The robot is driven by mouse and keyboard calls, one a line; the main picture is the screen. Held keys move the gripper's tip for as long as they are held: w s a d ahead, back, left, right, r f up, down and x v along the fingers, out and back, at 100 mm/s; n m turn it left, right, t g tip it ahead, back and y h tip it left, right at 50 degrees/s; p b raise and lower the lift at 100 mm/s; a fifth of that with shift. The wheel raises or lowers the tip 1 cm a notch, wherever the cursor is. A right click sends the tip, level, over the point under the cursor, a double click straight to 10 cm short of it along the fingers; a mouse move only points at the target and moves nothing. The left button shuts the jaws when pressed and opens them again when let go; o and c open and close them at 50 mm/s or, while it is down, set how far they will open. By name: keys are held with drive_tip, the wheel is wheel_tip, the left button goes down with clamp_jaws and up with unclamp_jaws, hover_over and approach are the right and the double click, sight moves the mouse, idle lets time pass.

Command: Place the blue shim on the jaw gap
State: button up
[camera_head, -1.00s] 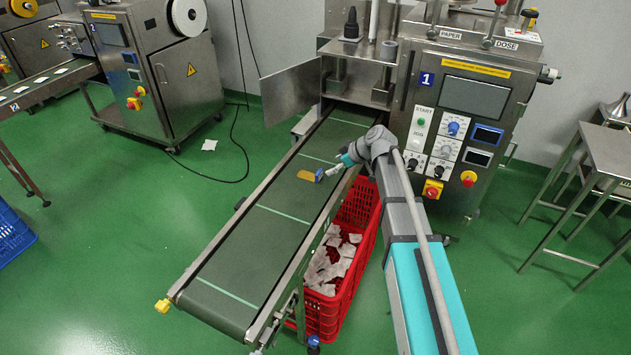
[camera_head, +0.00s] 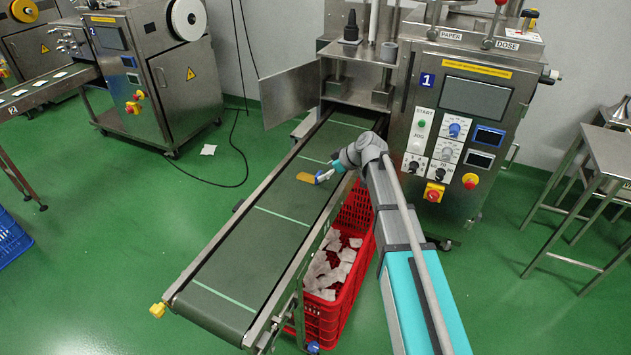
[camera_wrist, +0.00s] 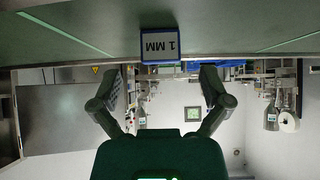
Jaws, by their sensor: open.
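The blue shim (camera_head: 318,179) lies on the green conveyor belt, with an orange-tan flat piece (camera_head: 305,177) directly to its left. I cannot tell whether the two are joined. In the wrist view the blue shim (camera_wrist: 160,44) shows a pale face reading "1 MM", upside down. My gripper (camera_head: 326,175) is at the right side of the shim, low over the belt. In the wrist view my gripper (camera_wrist: 161,76) is open, its fingers apart, with the shim centred just beyond the fingertips. The jaws look to be in the machine's opening (camera_head: 362,82), but the gap is not clear.
The belt (camera_head: 240,255) is otherwise clear and runs into packing machine 1 (camera_head: 462,95). An open metal door (camera_head: 290,93) stands left of the opening. A red crate (camera_head: 350,285) with white teabags is beside the belt, below my arm. A steel table stands right (camera_head: 610,152).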

drive_tip(key=shift+b+x, duration=0.75)
drive_tip(key=shift+x, duration=0.7)
drive_tip(key=c, duration=1.2)
drive_tip(key=shift+r, duration=0.2)
wheel_tip(320, 180, up, 2)
drive_tip(key=p, duration=0.2)
drive_tip(key=shift+r+p, duration=0.1)
drive_tip(key=shift+p, duration=0.2)
drive_tip(key=s+d+r+p, duration=0.2)
drive_tip(key=s+r+p, duration=0.1)
drive_tip(key=s, duration=0.1)
drive_tip(key=s+d+r+p, duration=0.2)
drive_tip(key=s+r+p, duration=0.2)
drive_tip(key=s+d+r+p, duration=0.2)
drive_tip(key=s+r+p, duration=0.1)
drive_tip(key=s, duration=0.1)
drive_tip(key=shift+s+d+r, duration=0.25)
